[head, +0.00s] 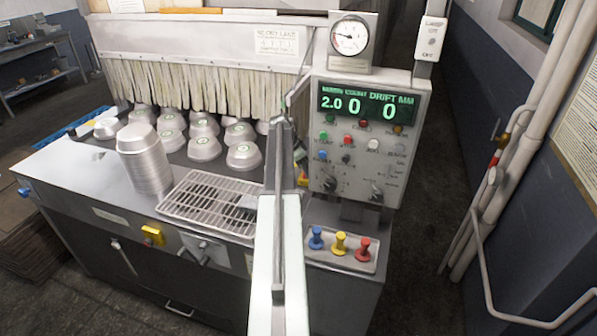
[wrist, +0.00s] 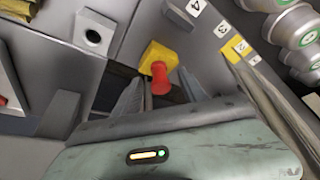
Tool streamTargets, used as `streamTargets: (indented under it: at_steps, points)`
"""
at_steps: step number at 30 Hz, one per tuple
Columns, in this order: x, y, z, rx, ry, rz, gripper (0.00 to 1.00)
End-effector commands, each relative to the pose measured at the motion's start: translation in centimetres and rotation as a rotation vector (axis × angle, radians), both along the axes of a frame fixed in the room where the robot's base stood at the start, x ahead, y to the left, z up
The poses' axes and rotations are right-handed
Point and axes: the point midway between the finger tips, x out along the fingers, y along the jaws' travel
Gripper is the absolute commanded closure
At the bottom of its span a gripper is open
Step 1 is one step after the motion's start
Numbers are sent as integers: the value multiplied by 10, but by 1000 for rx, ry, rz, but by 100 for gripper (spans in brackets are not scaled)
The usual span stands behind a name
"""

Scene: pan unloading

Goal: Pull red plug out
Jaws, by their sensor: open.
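In the wrist view a red plug (wrist: 160,78) sticks out of a yellow block (wrist: 159,56). My gripper (wrist: 160,92) is open, with a grey finger on either side of the plug's lower end in the picture. I cannot tell whether a finger touches it. In the head view a red plug (head: 363,250) stands upright in a small tray (head: 325,258), right of a yellow plug (head: 340,243) and a blue plug (head: 316,238). My gripper is not distinguishable in the head view.
The control panel (head: 366,140) stands behind the plug tray. A wire rack (head: 205,205), a stack of pans (head: 145,160) and several loose pans (head: 243,155) lie left of my arm. Pans (wrist: 298,28) also show at the wrist view's upper right.

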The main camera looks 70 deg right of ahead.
Motion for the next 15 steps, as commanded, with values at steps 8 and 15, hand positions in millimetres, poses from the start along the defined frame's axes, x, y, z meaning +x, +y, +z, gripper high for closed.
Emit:
streamTargets:
  at_steps: [8, 15]
  points:
    - [-3, -3, -7, 0, 0, 0, 50]
    - [-3, -3, -7, 0, 0, -1, 100]
